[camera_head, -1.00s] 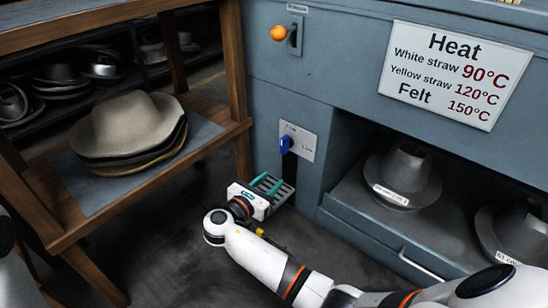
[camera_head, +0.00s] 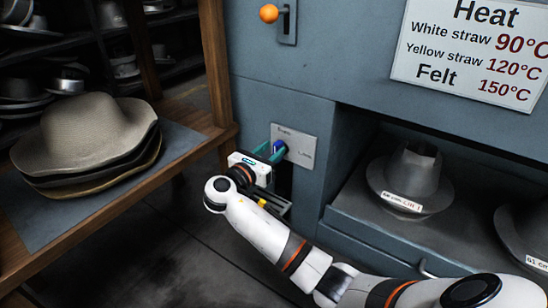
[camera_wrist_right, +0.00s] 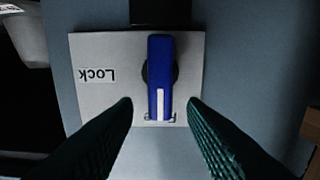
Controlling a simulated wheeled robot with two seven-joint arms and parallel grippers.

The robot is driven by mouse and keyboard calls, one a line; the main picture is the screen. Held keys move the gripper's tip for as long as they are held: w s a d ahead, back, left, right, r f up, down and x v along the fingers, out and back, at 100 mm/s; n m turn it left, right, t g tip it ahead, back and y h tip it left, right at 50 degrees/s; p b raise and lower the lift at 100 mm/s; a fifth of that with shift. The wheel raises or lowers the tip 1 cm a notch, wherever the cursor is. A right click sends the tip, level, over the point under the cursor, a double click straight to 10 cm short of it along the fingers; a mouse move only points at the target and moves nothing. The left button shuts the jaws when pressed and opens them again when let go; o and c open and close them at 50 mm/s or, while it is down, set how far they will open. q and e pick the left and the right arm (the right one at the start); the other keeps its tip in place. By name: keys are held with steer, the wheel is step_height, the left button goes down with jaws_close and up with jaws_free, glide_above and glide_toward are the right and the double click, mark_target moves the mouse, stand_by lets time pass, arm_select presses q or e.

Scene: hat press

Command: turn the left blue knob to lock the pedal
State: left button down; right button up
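The blue knob (camera_head: 279,147) sits on a pale plate (camera_head: 301,148) on the grey-blue press front. In the right wrist view the knob (camera_wrist_right: 160,78) stands lengthwise in the picture, its white mark at the lower end, with the word "Lock" upside down to its left. My right gripper (camera_head: 272,152) is at the plate. In the wrist view its teal fingers (camera_wrist_right: 160,103) are spread, one on each side of the knob's lower end, with gaps to both. The pedal (camera_head: 277,201) is below the plate, partly hidden by my right arm. My left gripper is not in view.
A wooden shelf (camera_head: 190,148) with stacked hats (camera_head: 88,142) stands to the left. An orange ball handle (camera_head: 268,13) is above. To the right, a recess holds grey hats (camera_head: 411,178) under a heat sign (camera_head: 470,50).

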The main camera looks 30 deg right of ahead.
steer(key=shift+x, duration=0.9)
steer(key=shift+c, duration=0.4)
